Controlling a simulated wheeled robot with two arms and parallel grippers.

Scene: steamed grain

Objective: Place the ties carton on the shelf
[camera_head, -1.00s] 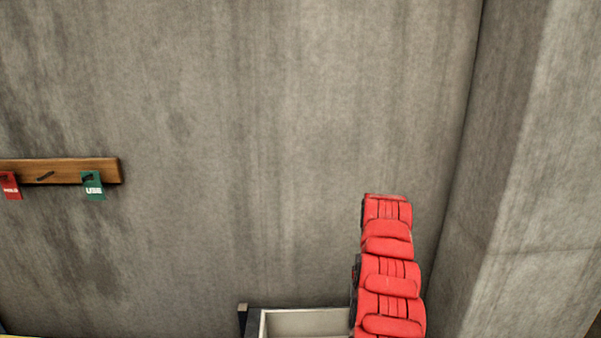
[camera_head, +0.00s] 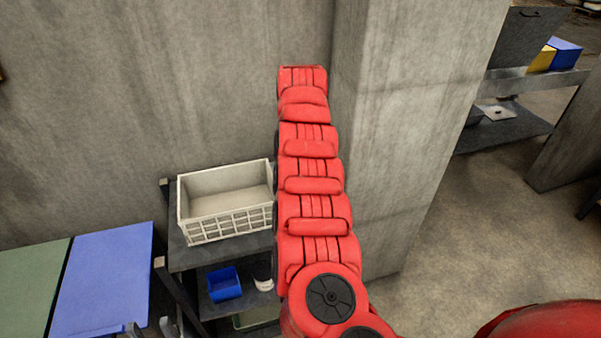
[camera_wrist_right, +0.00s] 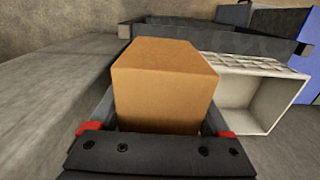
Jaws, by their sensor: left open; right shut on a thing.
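A plain brown cardboard carton (camera_wrist_right: 165,85) fills the middle of the right wrist view; no label shows on its visible faces. My right gripper (camera_wrist_right: 158,122) is shut on it, one finger along each side. In the head view the red right arm hides this gripper and the carton. A dark metal shelf (camera_head: 190,255) stands against the wall, left of that arm, with a lower level. My left gripper (camera_head: 151,329) is open and empty at the bottom edge, only its fingertips showing.
A white crate (camera_head: 228,222) stands on the shelf's top and shows beside the carton in the right wrist view (camera_wrist_right: 262,100). A blue bin (camera_head: 224,284) and a white tub (camera_head: 263,273) are on the lower level. A concrete pillar (camera_head: 400,130) rises right of the arm.

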